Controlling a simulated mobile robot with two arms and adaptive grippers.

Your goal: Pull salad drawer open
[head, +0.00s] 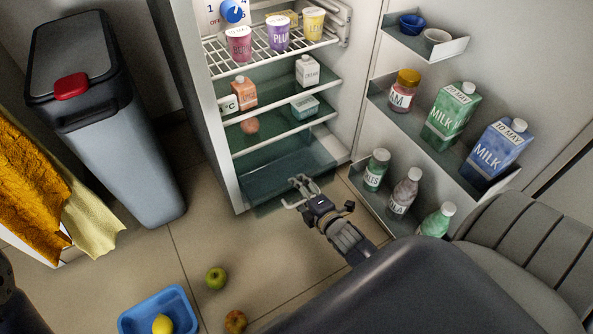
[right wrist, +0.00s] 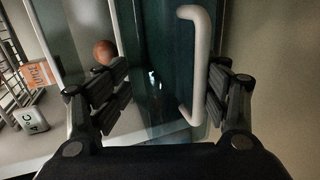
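The salad drawer (head: 262,186) is a see-through teal bin at the bottom of the open fridge. Its front looks level with or slightly past the fridge's front edge; I cannot tell exactly. A white bar handle (right wrist: 201,60) stands on its front. My right gripper (head: 303,192) is at the drawer front in the head view. In the right wrist view the right gripper (right wrist: 168,92) is open, with one finger on each side of the handle. The handle is nearer the right finger, and a gap shows on the left. My left gripper is not in view.
The open fridge door (head: 378,85) on the right holds milk cartons and bottles. A grey bin (head: 125,150) stands left of the fridge. A green apple (head: 215,278), another apple (head: 235,321) and a blue tray (head: 128,317) lie on the floor. Floor before the drawer is clear.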

